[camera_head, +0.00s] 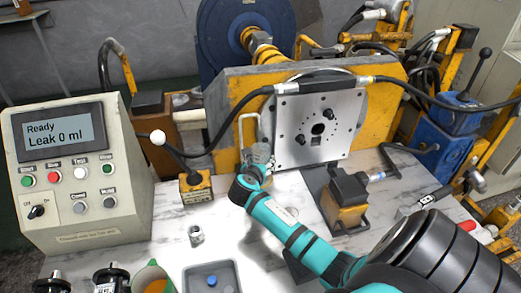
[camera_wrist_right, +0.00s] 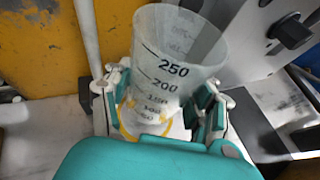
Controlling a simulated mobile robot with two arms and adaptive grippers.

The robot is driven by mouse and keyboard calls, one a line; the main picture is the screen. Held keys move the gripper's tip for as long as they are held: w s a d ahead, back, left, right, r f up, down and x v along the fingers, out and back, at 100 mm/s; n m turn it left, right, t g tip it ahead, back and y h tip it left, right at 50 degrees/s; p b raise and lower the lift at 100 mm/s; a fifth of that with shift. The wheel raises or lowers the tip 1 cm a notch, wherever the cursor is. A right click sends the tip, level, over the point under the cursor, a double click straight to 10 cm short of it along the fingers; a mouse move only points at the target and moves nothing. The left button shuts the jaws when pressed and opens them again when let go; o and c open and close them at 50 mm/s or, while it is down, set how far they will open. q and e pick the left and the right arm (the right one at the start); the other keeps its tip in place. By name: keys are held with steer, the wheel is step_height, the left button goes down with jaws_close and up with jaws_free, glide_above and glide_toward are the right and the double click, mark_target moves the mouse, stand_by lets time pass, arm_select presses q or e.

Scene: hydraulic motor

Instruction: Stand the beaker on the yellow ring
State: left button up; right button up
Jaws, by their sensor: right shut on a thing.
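The clear beaker (camera_wrist_right: 180,50) with dark volume marks is upright, mouth up, in the right wrist view. In the head view it is small and partly hidden (camera_head: 258,152), in front of the steel plate's lower left. My right gripper (camera_wrist_right: 163,108) is shut on its lower part, with a finger on each side; it also shows in the head view (camera_head: 255,169). The yellow ring (camera_wrist_right: 127,132) shows partly around the beaker's base. The beaker and fingers hide the rest, and I cannot tell whether the base touches the table. My left gripper is out of view.
The steel plate (camera_head: 345,110) on the yellow block (camera_head: 225,90) stands close behind the beaker. A pale bent handle (camera_head: 240,130) rises just left of it. A lever box (camera_head: 195,187), control box (camera_head: 75,165) and grey tray (camera_head: 225,268) stand left and in front.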

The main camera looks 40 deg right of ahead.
step_height(320, 180, down, 2)
steer(key=shift+f, duration=0.15)
steer(key=shift+f, duration=0.1)
steer(key=shift+f, duration=0.5)
steer(key=o, duration=1)
